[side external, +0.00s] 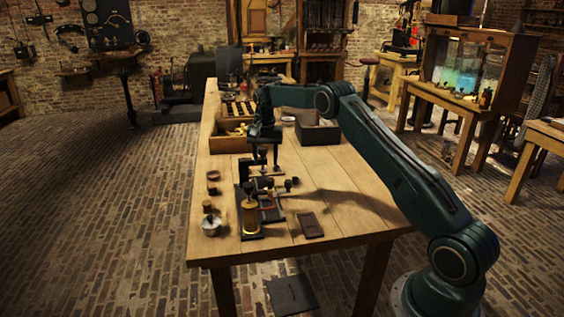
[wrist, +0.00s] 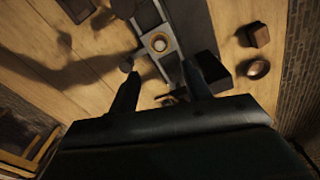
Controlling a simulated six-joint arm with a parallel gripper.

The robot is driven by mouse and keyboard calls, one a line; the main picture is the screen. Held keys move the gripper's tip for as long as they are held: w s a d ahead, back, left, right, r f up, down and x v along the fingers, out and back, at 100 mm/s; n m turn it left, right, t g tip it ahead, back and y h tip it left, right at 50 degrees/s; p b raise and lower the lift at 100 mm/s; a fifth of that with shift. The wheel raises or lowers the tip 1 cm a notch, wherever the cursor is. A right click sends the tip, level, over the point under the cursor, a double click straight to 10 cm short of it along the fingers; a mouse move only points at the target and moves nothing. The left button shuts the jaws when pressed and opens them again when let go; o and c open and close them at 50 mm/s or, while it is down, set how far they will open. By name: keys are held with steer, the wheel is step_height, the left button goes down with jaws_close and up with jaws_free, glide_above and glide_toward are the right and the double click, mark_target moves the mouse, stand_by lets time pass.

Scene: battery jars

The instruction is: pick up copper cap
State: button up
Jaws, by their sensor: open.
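A small round brown piece, which looks like the copper cap (side external: 213,176), lies on the bare wood at the left edge of the table. It also shows at the right of the wrist view (wrist: 257,69). My gripper (side external: 264,168) is over the dark fixture in the middle of the table, to the right of the cap. In the wrist view its two fingers (wrist: 161,78) are apart with nothing between them. A brass-rimmed round part (wrist: 159,43) sits in the dark fixture just beyond the fingertips.
A brown block (wrist: 258,35) stands close to the cap. A brass jar (side external: 250,216) and a glass-like dish (side external: 211,225) stand at the front. A wooden crate (side external: 230,145) and a dark bin (side external: 317,134) stand behind. The table's right side is mostly clear.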

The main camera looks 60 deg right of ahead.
steer(key=shift+f, duration=3.1)
steer(key=shift+f, duration=2.6)
steer(key=c, duration=1)
